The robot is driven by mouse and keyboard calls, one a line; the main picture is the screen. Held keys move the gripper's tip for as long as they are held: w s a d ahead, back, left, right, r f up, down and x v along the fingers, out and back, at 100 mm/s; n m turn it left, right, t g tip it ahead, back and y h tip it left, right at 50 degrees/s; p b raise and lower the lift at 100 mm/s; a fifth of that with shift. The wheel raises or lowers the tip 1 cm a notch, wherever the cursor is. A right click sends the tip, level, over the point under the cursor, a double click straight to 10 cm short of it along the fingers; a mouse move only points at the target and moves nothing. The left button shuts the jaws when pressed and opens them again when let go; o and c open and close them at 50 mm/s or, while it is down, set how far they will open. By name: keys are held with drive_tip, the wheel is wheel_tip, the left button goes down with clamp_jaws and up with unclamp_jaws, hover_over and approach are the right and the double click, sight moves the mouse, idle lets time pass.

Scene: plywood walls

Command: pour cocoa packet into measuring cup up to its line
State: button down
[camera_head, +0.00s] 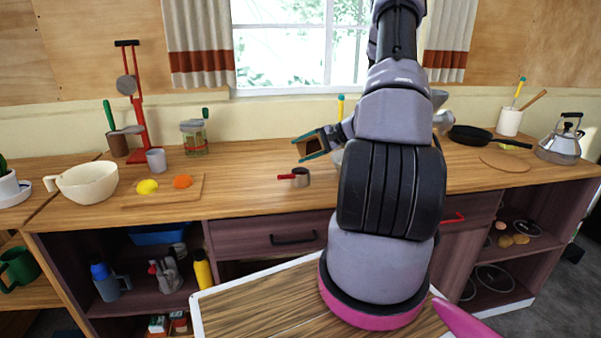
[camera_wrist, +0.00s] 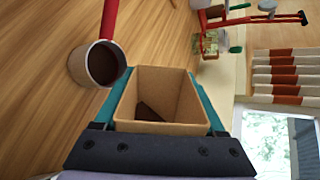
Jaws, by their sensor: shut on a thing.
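My gripper (camera_head: 316,143) is shut on the cocoa packet (camera_head: 308,149), an open-topped brown cardboard box held between the two teal fingers. In the wrist view the packet (camera_wrist: 142,124) has its open mouth facing away from the palm, with a little dark brown cocoa inside. In the head view the packet is tilted, above the counter and above the measuring cup. The measuring cup (camera_head: 302,180) is small and grey with a red handle and stands on the counter. In the wrist view the cup (camera_wrist: 75,67) is beside the packet's mouth and holds dark brown cocoa; its line cannot be made out.
A cutting board (camera_head: 133,203) with a yellow and an orange item lies left, near a cream bowl (camera_head: 87,184). A grey mug (camera_head: 156,160), glass jar (camera_head: 194,138) and red stand (camera_head: 139,105) are behind. A black pan (camera_head: 470,135) and kettle (camera_head: 560,147) are right. Counter around the cup is clear.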

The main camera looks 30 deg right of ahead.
drive_tip(key=r+m+y, duration=0.1)
drive_tip(key=r, duration=0.1)
drive_tip(key=r+m+g+y+b, duration=0.1)
drive_tip(key=r, duration=0.2)
drive_tip(key=r+m+y, duration=0.1)
drive_tip(key=r+m, duration=0.1)
drive_tip(key=r, duration=0.1)
drive_tip(key=shift+w+d+g, duration=0.3)
drive_tip(key=shift+d+g, duration=0.1)
drive_tip(key=shift+r+m+y+b, duration=0.3)
drive_tip(key=shift+m+y, duration=0.1)
drive_tip(key=shift+y, duration=0.2)
drive_tip(key=shift+w+d+r+m+y, duration=0.1)
drive_tip(key=shift+m+y, duration=0.25)
drive_tip(key=shift+m, duration=0.2)
drive_tip(key=shift+w+d+r+m+y, duration=0.1)
drive_tip(key=shift+m+y, duration=0.25)
drive_tip(key=shift+m, duration=0.2)
drive_tip(key=m+y+b, duration=0.1)
drive_tip(key=m, duration=0.1)
drive_tip(key=shift+m+y, duration=0.3)
drive_tip(key=shift+y, duration=0.1)
wheel_tip(320, 180, up, 7)
